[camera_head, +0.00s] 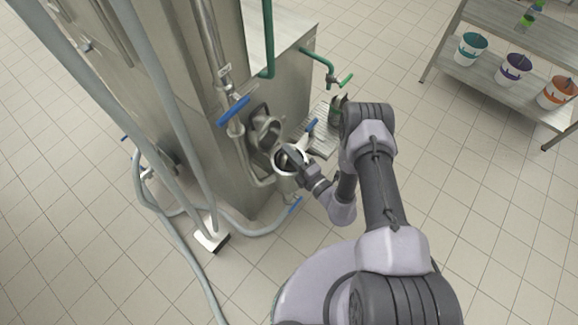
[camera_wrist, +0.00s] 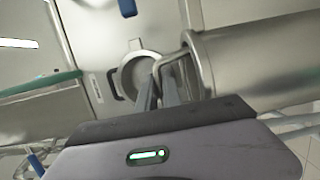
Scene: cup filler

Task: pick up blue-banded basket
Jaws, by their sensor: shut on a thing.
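My gripper (camera_head: 298,165) is beside the steel machine at the centre of the head view. It is shut on the handle of a metal vessel (camera_wrist: 262,58), which fills the right of the wrist view; the fingers (camera_wrist: 158,92) are at its looped handle. No blue band shows on the visible part of this vessel. Three banded white buckets stand on a shelf far to the right: a teal-banded one (camera_head: 470,50), a dark blue or purple-banded one (camera_head: 514,70) and an orange-banded one (camera_head: 556,94). My gripper is well away from them.
The steel machine (camera_head: 215,125) has a blue-handled valve (camera_head: 233,111) and a green tap (camera_head: 333,76). A round metal opening (camera_head: 266,132) is just behind my gripper. Grey hoses (camera_head: 160,205) run along the left floor. Tiled floor between machine and shelf (camera_head: 500,95) is clear.

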